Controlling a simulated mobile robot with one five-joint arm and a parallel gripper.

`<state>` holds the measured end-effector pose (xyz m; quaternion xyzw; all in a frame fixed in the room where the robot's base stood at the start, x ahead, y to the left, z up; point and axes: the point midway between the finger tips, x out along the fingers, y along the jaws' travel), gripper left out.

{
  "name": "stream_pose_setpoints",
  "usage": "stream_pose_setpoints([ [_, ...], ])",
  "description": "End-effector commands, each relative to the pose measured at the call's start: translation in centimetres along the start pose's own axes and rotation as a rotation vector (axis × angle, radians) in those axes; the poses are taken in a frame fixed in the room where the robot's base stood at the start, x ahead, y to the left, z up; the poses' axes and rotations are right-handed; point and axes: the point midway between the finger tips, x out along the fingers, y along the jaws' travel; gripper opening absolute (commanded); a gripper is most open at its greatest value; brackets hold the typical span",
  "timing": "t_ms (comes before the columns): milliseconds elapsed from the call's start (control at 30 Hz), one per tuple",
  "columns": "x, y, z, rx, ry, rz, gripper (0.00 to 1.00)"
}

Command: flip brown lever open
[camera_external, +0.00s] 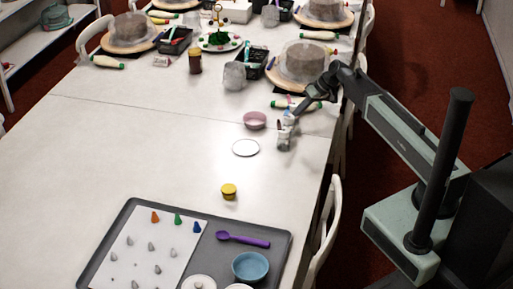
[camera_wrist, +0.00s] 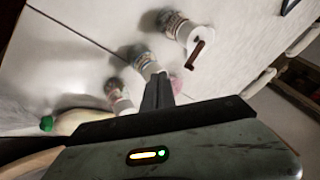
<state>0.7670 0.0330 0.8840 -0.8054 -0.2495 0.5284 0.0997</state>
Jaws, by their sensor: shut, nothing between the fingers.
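The brown lever (camera_wrist: 196,54) shows in the wrist view, sticking out from the side of a pale, upright-looking container (camera_wrist: 178,26). It lies ahead and to the right of my gripper (camera_wrist: 158,78), apart from it. My gripper's dark fingers are together and hold nothing. In the external view my gripper (camera_external: 296,110) is low over the right edge of the long table, beside a few small pale containers (camera_external: 284,137). The lever is too small to make out there.
Other small containers (camera_wrist: 140,58) stand close to my fingers. A pink bowl (camera_external: 255,120) and a white disc (camera_external: 245,148) lie left of them. A cake turntable (camera_external: 301,82) is behind. A tray (camera_external: 98,258) lies at the front; the table's left-middle is clear.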

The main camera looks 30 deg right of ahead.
Motion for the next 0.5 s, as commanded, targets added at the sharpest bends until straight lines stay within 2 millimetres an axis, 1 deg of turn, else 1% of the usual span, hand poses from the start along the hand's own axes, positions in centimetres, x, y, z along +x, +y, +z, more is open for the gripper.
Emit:
stream_pose_setpoints([
  [33,-2.8,-0.8,-0.6,0.001,0.000,0.000,0.00],
  [100,-4.5,-0.7,-0.6,0.001,0.001,0.000,0.00],
  [200,-6.6,-0.6,-0.7,0.000,0.001,-0.001,0.00],
  [333,-8.2,-0.3,-0.6,0.000,0.000,-0.001,0.00],
  [500,-8.7,-0.1,-0.5,-0.001,0.000,-0.002,0.00],
])
